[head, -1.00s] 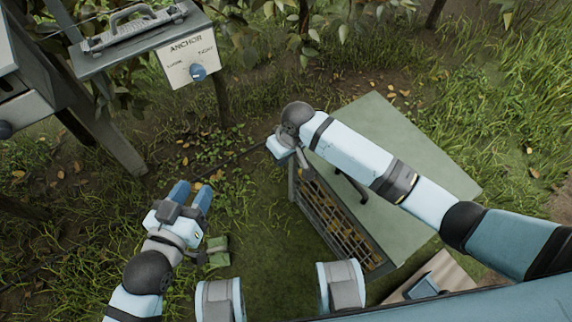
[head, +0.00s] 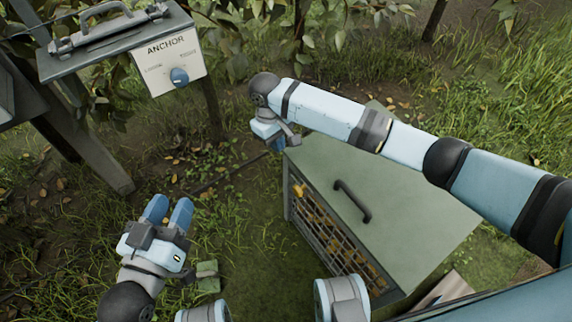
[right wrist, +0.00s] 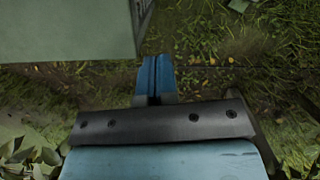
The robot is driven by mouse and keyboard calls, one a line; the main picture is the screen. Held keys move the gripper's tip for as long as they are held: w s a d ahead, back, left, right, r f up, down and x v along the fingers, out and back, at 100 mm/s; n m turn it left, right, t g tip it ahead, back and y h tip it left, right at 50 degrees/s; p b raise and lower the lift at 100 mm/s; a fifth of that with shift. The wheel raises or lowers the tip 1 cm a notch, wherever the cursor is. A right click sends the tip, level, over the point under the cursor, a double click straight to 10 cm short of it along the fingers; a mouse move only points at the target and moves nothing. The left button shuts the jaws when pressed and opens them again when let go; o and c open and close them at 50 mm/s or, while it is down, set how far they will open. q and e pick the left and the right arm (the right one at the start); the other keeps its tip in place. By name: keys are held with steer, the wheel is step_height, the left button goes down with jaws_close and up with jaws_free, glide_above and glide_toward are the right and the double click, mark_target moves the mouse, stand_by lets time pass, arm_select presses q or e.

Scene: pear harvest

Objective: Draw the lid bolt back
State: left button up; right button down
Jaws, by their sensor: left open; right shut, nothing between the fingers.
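A box with a green lid (head: 405,207) stands on the grass in the head view. The lid has a dark handle (head: 352,201), and the box's front is an open grid (head: 325,232). I cannot make out the lid bolt. My right gripper (head: 279,145) is shut and empty near the lid's far left corner; whether it touches the box is unclear. In the right wrist view its blue fingers (right wrist: 155,65) are together over grass, just beside the green lid's edge (right wrist: 65,30). My left gripper (head: 168,209) is open and empty, low over the grass left of the box.
A small green packet (head: 207,277) lies near my left gripper. Grass between the left gripper and the box is clear.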

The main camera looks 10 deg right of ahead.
mark_target(301, 189)
arm_select(q)
steer(key=d+h+b, duration=0.1)
steer(key=b, duration=0.4)
steer(key=shift+d+f+m+h, duration=0.1)
steer(key=shift+d+m+h, duration=0.2)
steer(key=shift+d, duration=0.05)
arm_select(e)
steer(key=s+d+f, duration=0.1)
steer(key=s+f, duration=0.1)
steer(key=f, duration=0.3)
steer(key=s+d+f, duration=0.1)
steer(key=s+f, duration=0.1)
steer(key=f, duration=0.4)
steer(key=shift+s+d, duration=0.25)
steer(key=shift+d, duration=0.15)
steer(key=shift+f, duration=0.1)
